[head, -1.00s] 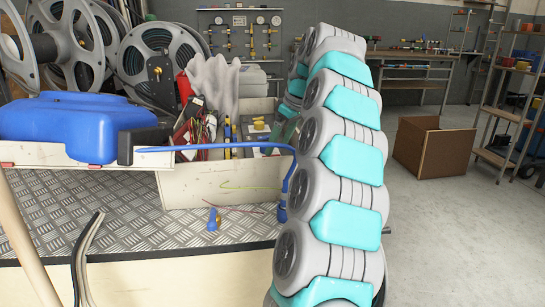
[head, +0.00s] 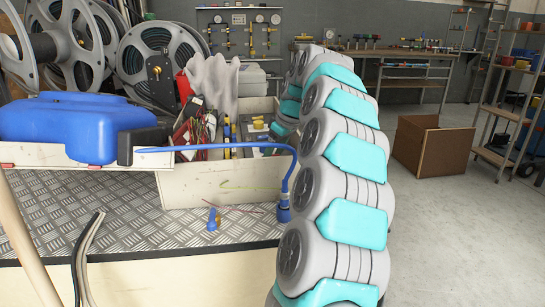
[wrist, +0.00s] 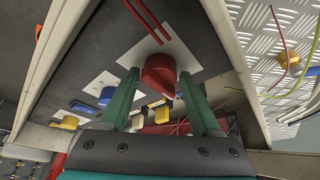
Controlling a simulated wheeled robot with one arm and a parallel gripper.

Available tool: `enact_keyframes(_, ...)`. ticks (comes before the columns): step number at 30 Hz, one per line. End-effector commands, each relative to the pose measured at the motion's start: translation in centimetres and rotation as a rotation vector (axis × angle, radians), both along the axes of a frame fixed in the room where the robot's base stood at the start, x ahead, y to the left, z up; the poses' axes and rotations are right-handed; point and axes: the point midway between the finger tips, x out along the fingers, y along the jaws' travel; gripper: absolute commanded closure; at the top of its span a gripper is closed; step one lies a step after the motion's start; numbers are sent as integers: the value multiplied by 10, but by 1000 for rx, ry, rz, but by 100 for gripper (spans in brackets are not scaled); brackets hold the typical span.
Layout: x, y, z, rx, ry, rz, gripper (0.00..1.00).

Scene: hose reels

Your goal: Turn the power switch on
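In the wrist view my gripper (wrist: 159,76) is open, its two green fingers spread on either side of a red knob (wrist: 160,74). Gaps show between the knob and both fingertips, with no clear contact. The knob stands in front of a white plate (wrist: 185,53) on a dark panel. Blue (wrist: 106,96) and yellow (wrist: 69,122) knobs on white plates lie to the left. I cannot tell which part is the power switch. In the head view my arm hides my fingers; a yellow knob (head: 258,123) shows inside the pale open box (head: 200,190).
A blue tank (head: 70,125) stands left of the box, and a blue hose (head: 230,149) crosses its front. Cables and tools crowd the box's left part. Hose reels (head: 160,60) stand behind.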

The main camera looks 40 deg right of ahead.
Motion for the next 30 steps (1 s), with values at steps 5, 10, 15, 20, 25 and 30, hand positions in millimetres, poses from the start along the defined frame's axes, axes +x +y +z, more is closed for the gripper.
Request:
enact_keyframes(5, 0, 0, 0, 0, 0, 0, 57)
enact_keyframes(10, 0, 1, 0, 1, 0, 1, 77)
enact_keyframes(15, 0, 1, 0, 1, 0, 1, 96)
enact_keyframes(20, 0, 1, 0, 1, 0, -1, 100)
enact_keyframes(25, 0, 1, -1, 1, -1, -27, 100)
enact_keyframes(30, 0, 1, -1, -1, -3, -106, 100)
